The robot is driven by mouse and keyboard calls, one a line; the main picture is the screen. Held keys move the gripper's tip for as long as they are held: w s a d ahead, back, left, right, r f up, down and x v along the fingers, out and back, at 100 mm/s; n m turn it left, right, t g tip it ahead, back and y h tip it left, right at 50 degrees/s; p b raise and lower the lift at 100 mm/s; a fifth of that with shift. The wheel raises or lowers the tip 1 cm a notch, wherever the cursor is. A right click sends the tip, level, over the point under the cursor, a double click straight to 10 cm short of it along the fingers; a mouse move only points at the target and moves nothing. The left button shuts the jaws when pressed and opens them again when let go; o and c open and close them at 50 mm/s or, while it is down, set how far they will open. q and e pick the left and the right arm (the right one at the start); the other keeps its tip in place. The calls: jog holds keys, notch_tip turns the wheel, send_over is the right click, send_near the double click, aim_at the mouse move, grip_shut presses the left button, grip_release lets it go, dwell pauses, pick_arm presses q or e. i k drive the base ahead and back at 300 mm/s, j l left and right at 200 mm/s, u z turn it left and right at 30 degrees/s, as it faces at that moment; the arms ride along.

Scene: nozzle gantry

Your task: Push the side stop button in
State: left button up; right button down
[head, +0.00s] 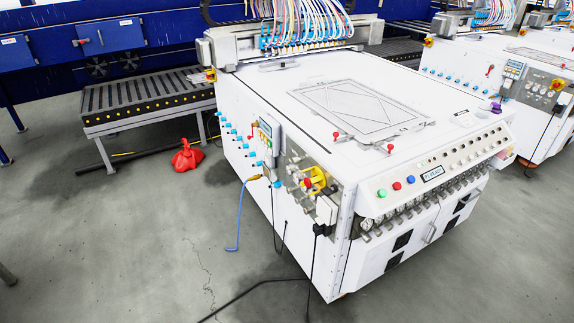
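The white gantry machine (290,120) stands in the middle of the head view, its left side and front panel facing me. On its left side, near the front corner, a yellow housing (318,175) carries a red button (308,182), which looks like the side stop button. It sits on a metal plate (295,165) with several round fittings. Whether the button is in or out is too small to tell. Another small yellow and red unit (210,74) sits at the machine's far left corner. Neither of my grippers is in view.
A white box (326,210) with black cables hangs right below the yellow housing. A blue hose (240,210) drops to the floor. A red bag-like object (187,156) lies near the roller conveyor (150,100). Grey floor (130,240) left of the machine is mostly clear.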

aim_at(307, 181)
jog(key=i+u, duration=0.15)
jog(key=i, duration=0.75)
